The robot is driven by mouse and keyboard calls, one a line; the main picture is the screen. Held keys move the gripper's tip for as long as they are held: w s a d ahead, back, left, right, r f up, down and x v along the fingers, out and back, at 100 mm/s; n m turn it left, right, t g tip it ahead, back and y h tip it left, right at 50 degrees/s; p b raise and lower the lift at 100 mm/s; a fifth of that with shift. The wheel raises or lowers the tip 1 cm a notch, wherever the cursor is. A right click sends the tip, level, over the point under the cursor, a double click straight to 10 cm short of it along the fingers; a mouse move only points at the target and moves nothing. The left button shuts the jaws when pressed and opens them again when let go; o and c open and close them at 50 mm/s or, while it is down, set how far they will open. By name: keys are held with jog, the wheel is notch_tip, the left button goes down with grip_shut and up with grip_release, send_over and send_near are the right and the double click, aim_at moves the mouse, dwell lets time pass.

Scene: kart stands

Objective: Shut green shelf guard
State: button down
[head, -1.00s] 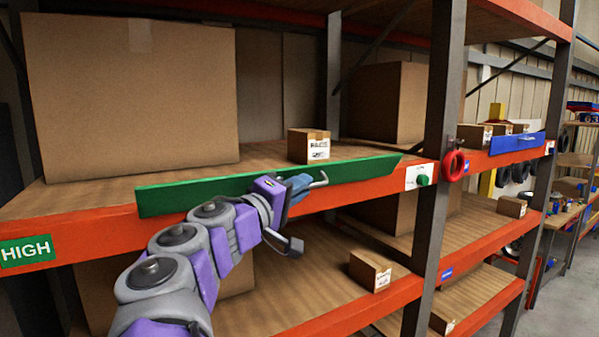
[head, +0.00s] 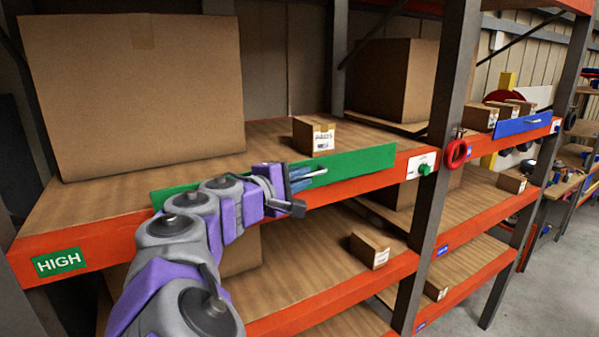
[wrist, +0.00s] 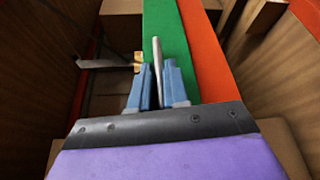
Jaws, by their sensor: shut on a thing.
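The green shelf guard (head: 352,164) is a long flat bar along the front edge of the upper orange shelf beam. In the head view its right end is close to a green knob (head: 425,169) on a white plate on the beam. My gripper (head: 308,176) is at the middle of the guard. In the wrist view my gripper (wrist: 158,88) has its blue fingers on either side of a grey metal handle (wrist: 157,58) that stands against the green guard (wrist: 168,35). Part of the guard's left half is hidden behind my arm.
A large carton (head: 135,95) and a small box (head: 314,136) stand on the shelf behind the guard. A grey upright post (head: 443,100) with a red ring (head: 456,153) stands to the right. A blue guard (head: 523,124) is on the bay beyond. A grey floor shows at lower right.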

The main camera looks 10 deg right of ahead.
jog(key=shift+f, duration=0.1)
jog(key=c, duration=1.6)
grip_release()
jog(key=o, duration=0.4)
jog(key=shift+w+a, duration=0.15)
jog(key=shift+w, duration=0.05)
jog(key=shift+s, duration=0.1)
